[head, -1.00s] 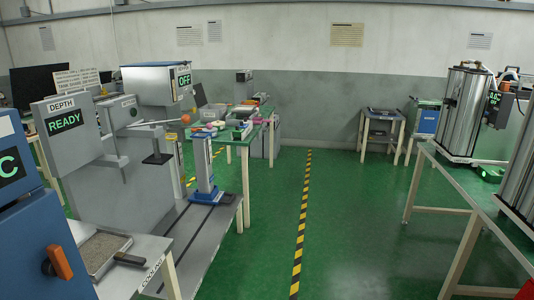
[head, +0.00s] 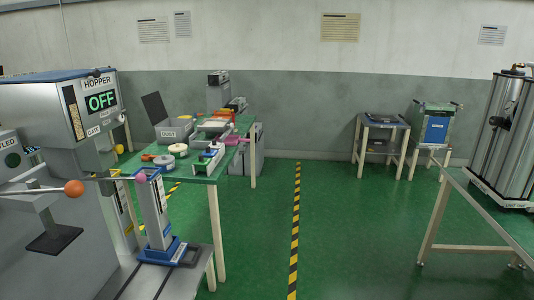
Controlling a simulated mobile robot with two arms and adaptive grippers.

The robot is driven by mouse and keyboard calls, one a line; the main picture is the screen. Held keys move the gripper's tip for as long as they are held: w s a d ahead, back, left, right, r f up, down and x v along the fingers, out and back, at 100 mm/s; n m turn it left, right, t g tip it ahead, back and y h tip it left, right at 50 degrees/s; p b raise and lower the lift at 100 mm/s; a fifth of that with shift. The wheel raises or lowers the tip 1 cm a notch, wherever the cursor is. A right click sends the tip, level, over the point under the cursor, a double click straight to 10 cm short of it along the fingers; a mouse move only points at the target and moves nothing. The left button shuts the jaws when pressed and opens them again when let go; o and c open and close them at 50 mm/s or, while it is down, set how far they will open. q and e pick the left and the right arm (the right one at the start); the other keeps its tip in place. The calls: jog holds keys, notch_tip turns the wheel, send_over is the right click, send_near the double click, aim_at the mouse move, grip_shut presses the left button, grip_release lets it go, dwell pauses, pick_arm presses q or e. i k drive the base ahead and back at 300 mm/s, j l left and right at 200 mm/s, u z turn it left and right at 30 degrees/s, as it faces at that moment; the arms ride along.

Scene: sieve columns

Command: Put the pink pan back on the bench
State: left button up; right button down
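No pan can be made out for certain. A small pink thing (head: 236,140) lies near the right edge of the green-topped bench (head: 207,178); it is too small to tell whether it is the pink pan. The bench stands left of centre, beyond the grey machine marked HOPPER (head: 85,130), and carries several small things. Neither of my grippers shows in the head view.
A blue-based column (head: 155,215) stands on a grey platform at front left, and a lever with an orange ball (head: 73,188) juts out there. A metal cylinder (head: 508,140) stands on a table at right. Green floor with a striped line (head: 295,225) is clear between.

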aim_at(230, 140)
jog(key=i, duration=2.05)
